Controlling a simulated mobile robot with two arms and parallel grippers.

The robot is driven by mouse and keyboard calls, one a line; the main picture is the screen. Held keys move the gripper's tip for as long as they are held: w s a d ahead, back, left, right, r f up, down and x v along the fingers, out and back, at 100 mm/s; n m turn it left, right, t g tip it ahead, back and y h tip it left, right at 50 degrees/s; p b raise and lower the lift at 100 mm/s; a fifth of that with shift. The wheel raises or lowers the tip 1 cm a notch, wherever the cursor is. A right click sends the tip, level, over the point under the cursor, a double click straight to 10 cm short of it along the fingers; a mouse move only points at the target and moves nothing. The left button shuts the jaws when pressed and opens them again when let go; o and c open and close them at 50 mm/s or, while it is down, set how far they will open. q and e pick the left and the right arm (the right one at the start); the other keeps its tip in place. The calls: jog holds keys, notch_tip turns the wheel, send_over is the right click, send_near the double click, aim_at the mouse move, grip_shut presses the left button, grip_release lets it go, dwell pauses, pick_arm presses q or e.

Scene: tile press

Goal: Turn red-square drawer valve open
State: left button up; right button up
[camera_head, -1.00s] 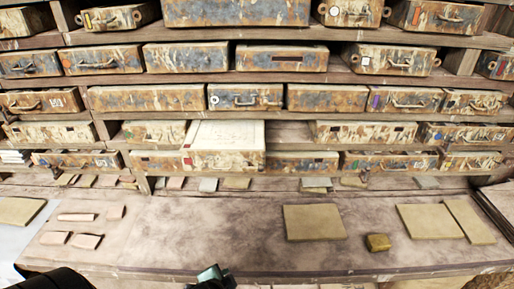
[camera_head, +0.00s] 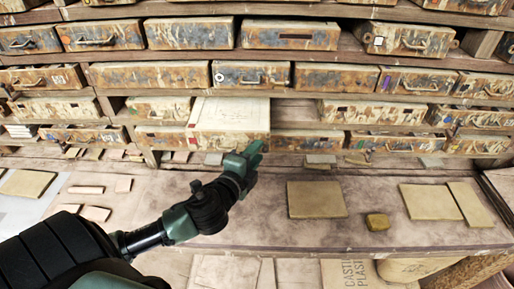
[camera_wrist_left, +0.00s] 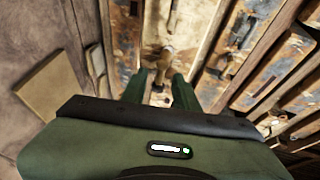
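The red-square drawer (camera_head: 232,114) sticks out of the shelf with its pale top showing, a small red mark at the left of its worn front. My left gripper (camera_head: 248,160) is low at the right end of that front; I cannot tell whether it touches. In the left wrist view my left gripper (camera_wrist_left: 160,88) is open, its two green fingers apart. A small brownish knob-like piece (camera_wrist_left: 164,62) shows just beyond and between the fingertips; I cannot tell if it is the valve. No valve is clear in the head view. My right gripper is not in view.
Shelves of worn drawers with handles and coloured marks surround the pulled-out one. Small tiles lie at the left. The bench middle is mostly bare.

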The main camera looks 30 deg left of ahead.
pick_arm(q)
jog(key=shift+w, duration=0.35)
grip_shut()
jog(key=shift+f, duration=0.1)
